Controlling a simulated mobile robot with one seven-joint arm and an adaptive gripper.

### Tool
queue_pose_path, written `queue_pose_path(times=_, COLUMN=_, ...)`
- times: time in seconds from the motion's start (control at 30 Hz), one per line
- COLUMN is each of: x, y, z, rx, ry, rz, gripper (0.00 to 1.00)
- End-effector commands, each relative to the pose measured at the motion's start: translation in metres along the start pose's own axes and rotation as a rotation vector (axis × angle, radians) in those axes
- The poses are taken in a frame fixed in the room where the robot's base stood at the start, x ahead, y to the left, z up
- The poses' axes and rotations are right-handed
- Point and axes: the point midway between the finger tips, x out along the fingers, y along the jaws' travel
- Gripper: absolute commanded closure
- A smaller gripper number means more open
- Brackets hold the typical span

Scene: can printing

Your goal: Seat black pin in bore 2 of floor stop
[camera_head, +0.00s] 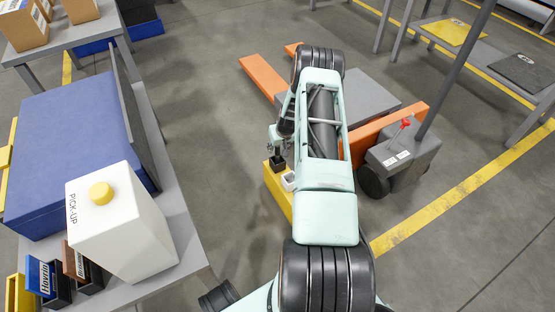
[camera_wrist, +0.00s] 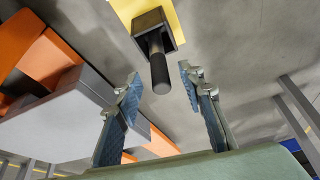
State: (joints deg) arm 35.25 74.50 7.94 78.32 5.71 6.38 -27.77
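The yellow floor stop (camera_head: 277,196) stands on the floor beside the pallet truck. It carries a dark square block (camera_head: 278,164) and a pale block (camera_head: 289,181). In the wrist view, the black pin (camera_wrist: 158,66) stands out of the dark square block (camera_wrist: 153,24), on the yellow surface (camera_wrist: 174,14). My gripper (camera_wrist: 160,82) is open and empty, its fingers on either side of the line of the pin's free end. I cannot tell whether the fingertips reach around it; no contact shows. In the head view my gripper (camera_head: 277,146) is small and partly hidden by my arm, near the dark block.
An orange-forked pallet truck (camera_head: 398,158) with a grey load (camera_head: 368,98) stands close to the right of the arm. The floor between table and stop is clear.

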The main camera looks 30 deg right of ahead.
Motion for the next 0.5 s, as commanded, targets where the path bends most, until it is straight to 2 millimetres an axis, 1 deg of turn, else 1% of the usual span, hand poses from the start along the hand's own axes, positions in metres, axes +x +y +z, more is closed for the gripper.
queue_pose_path(times=0.03, x=0.0096, y=-0.0008, z=0.0013, rx=-0.001, ry=0.000, rz=0.000, gripper=0.64)
queue_pose_path(times=0.1, x=0.0139, y=-0.0008, z=0.0013, rx=0.000, ry=-0.001, rz=0.000, gripper=0.64)
queue_pose_path(times=0.37, x=0.0140, y=-0.0006, z=0.0000, rx=0.000, ry=0.000, rz=0.000, gripper=0.64)
queue_pose_path(times=0.5, x=0.0139, y=-0.0007, z=0.0001, rx=0.000, ry=0.000, rz=0.000, gripper=0.78)
